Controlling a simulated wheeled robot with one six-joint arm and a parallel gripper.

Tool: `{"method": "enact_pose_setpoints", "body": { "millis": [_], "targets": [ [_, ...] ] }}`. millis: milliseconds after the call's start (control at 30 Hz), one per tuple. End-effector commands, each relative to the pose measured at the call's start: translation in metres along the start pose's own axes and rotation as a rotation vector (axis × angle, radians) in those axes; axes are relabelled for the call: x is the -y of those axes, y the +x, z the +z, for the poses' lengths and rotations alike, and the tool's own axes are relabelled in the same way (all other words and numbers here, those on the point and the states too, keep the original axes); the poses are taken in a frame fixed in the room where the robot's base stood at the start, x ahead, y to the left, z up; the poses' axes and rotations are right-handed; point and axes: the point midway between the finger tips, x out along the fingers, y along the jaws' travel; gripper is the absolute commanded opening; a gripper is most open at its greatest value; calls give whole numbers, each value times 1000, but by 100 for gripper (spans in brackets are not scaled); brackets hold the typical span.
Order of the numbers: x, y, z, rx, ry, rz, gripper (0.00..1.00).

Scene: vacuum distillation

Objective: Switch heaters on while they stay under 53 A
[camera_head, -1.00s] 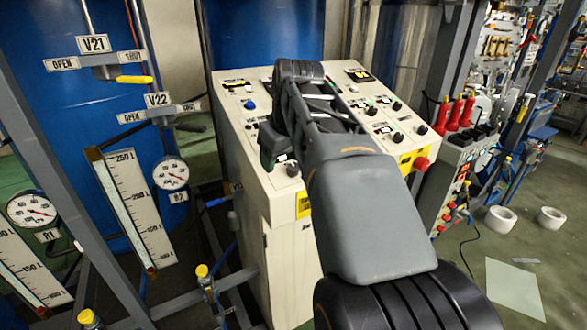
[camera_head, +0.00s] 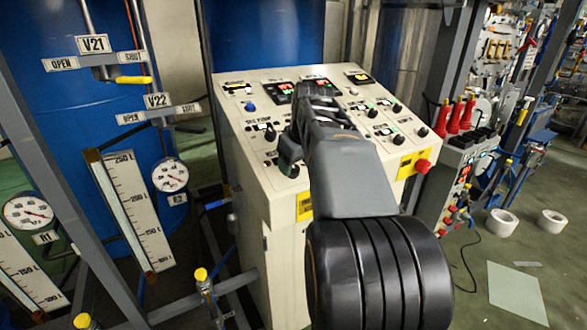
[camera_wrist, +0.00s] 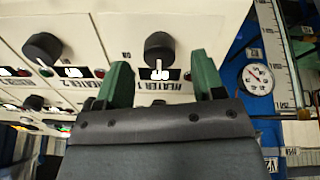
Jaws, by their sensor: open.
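The white control console (camera_head: 240,130) stands in the middle of the head view, with several black knobs and small displays on its sloped top. Two displays with red digits, left (camera_head: 279,91) and right (camera_head: 316,85), show near the back; I cannot read their numbers. In the wrist view, my gripper (camera_wrist: 161,62) is open, its two green fingers apart. The black HEATER 1 knob (camera_wrist: 158,46) shows between and beyond the fingertips; I cannot tell whether they touch it. The HEATER 2 knob (camera_wrist: 42,47) is to its left. My arm hides the console's middle in the head view.
A red mushroom button (camera_head: 423,167) on a yellow plate is at the console's right front. Pipes, the V22 valve (camera_head: 157,100) and a round gauge (camera_head: 170,175) are at the left. A second panel (camera_head: 455,170) with red handles stands at the right.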

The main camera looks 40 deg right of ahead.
Motion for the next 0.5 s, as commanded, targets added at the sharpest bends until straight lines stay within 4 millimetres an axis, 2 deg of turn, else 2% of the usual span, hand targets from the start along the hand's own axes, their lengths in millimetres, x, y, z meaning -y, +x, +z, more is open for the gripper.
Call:
{"method": "enact_pose_setpoints", "body": {
  "millis": [200,500],
  "targets": [
    [0,21,0,2,0,-1,62],
    [0,26,0,0,0,0,62]
  ]
}}
